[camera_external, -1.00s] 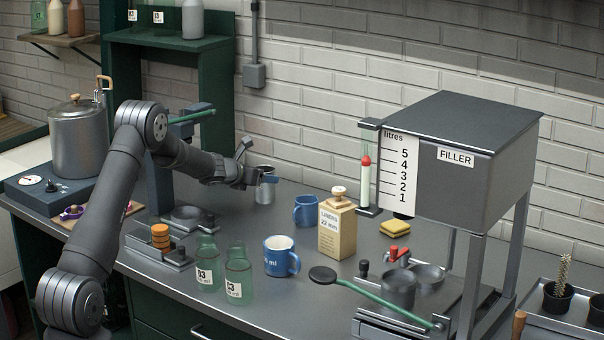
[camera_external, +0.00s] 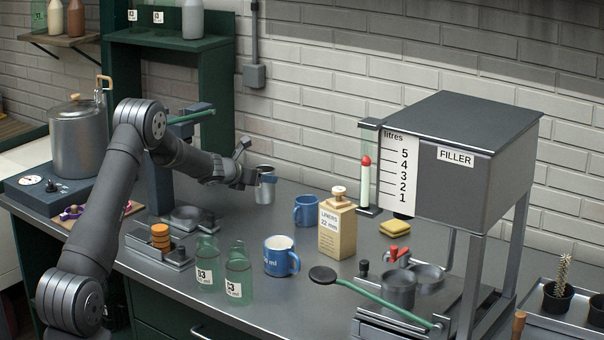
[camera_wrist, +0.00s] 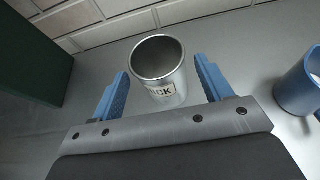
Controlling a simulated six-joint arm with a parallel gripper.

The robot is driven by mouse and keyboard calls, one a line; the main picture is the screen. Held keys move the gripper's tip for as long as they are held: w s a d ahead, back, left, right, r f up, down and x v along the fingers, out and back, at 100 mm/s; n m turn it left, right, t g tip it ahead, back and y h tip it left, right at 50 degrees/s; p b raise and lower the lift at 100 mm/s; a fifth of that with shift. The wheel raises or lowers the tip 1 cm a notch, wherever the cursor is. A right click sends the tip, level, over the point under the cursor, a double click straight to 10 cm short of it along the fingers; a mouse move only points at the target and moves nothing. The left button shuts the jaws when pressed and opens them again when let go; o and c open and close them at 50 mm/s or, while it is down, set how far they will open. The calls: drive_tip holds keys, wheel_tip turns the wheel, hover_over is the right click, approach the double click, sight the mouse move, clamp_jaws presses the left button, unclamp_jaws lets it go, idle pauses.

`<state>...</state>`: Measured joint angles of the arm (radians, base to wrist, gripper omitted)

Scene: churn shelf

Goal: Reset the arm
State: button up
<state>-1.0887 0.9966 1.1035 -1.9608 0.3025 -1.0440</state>
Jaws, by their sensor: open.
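My gripper (camera_external: 262,179) is open at the far side of the bench, at a metal cup (camera_external: 265,193). In the wrist view my gripper's blue fingers (camera_wrist: 161,68) are spread wide. The metal cup (camera_wrist: 160,62) stands upright between and just beyond them, with visible gaps to both sides. It is empty inside and carries a label ending in "CK"; the rest of the label is hard to read. My arm reaches across the bench from the left.
A blue mug (camera_external: 306,211) stands right of the cup and shows at the wrist view's right edge (camera_wrist: 297,92). Another blue mug (camera_external: 279,258), a liners box (camera_external: 337,230) and green bottles (camera_external: 208,268) stand nearer. A green shelf (camera_external: 190,90) rises behind my arm.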

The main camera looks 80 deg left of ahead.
drive_tip(key=x, duration=0.5)
drive_tip(key=shift+w+a, duration=0.1)
drive_tip(key=w+d+r, duration=0.5)
drive_tip(key=d+r, duration=0.7)
drive_tip(key=s+d+r, duration=0.2)
drive_tip(key=s+d, duration=0.1)
drive_tip(key=d, duration=0.4)
drive_tip(key=s+d+r, duration=0.2)
drive_tip(key=s+d, duration=0.1)
drive_tip(key=d, duration=0.5)
drive_tip(key=s+d+r+m+t, duration=0.1)
drive_tip(key=s+d+r, duration=0.1)
drive_tip(key=d, duration=0.6)
drive_tip(key=shift+s+d+h, duration=0.25)
drive_tip(key=shift+s+h, duration=0.05)
drive_tip(key=shift+s, duration=0.25)
drive_tip(key=shift+w+a, duration=0.1)
drive_tip(key=w+a+f, duration=0.1)
drive_tip(key=w+a, duration=0.2)
drive_tip(key=a, duration=0.4)
drive_tip(key=w+a+f, duration=0.2)
drive_tip(key=w+a, duration=0.2)
drive_tip(key=a, duration=0.4)
